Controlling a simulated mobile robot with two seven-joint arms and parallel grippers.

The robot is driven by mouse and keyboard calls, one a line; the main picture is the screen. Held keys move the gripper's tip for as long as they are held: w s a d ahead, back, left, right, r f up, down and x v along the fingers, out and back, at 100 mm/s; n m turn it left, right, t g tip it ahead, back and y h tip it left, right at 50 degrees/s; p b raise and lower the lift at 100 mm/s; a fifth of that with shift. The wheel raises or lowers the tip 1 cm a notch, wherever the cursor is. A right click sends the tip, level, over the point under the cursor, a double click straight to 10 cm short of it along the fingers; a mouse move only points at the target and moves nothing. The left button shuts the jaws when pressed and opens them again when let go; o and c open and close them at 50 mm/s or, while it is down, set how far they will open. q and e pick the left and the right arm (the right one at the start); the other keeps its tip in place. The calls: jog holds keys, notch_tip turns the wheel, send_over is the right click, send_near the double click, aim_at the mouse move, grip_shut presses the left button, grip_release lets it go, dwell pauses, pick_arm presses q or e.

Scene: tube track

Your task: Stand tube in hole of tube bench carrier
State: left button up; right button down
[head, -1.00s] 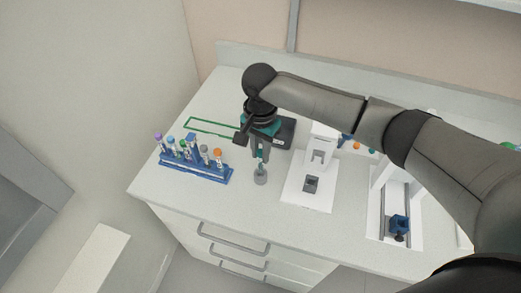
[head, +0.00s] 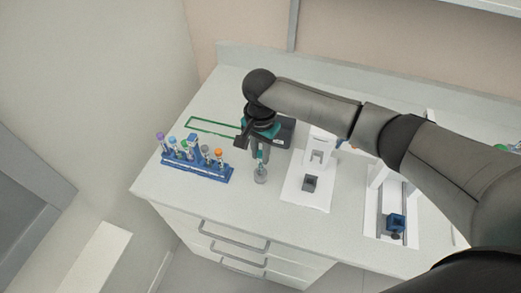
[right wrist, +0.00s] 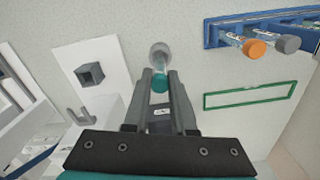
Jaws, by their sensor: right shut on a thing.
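My right gripper (head: 260,155) is shut on a tube with a teal cap (right wrist: 160,83). It holds the tube upright, pointing down. A small grey round carrier (head: 260,177) stands on the bench directly below the gripper. It also shows just beyond the fingertips (right wrist: 160,80) in the right wrist view (right wrist: 160,54). The tube lines up with the carrier, but I cannot tell whether its lower end is inside the hole. The hole is hidden by the tube and fingers. My left gripper is not in view.
A blue rack (head: 210,173) with several capped tubes stands to the left. A white device (head: 306,196) with a grey square holder (head: 310,183) stands close on the right. A green outlined rectangle (head: 205,122) lies behind the rack. The bench front is clear.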

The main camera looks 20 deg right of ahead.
jog(key=shift+f, duration=0.3)
dwell(0.4)
jog(key=shift+f, duration=0.35)
jog(key=shift+f+p, duration=0.3)
jog(key=shift+f, duration=0.2)
dwell(0.4)
jog(key=c, duration=0.7)
grip_release()
jog(key=shift+o, duration=0.2)
jog(key=shift+r, duration=0.1)
notch_tip(320, 180, up, 15)
jog(key=p, duration=0.1)
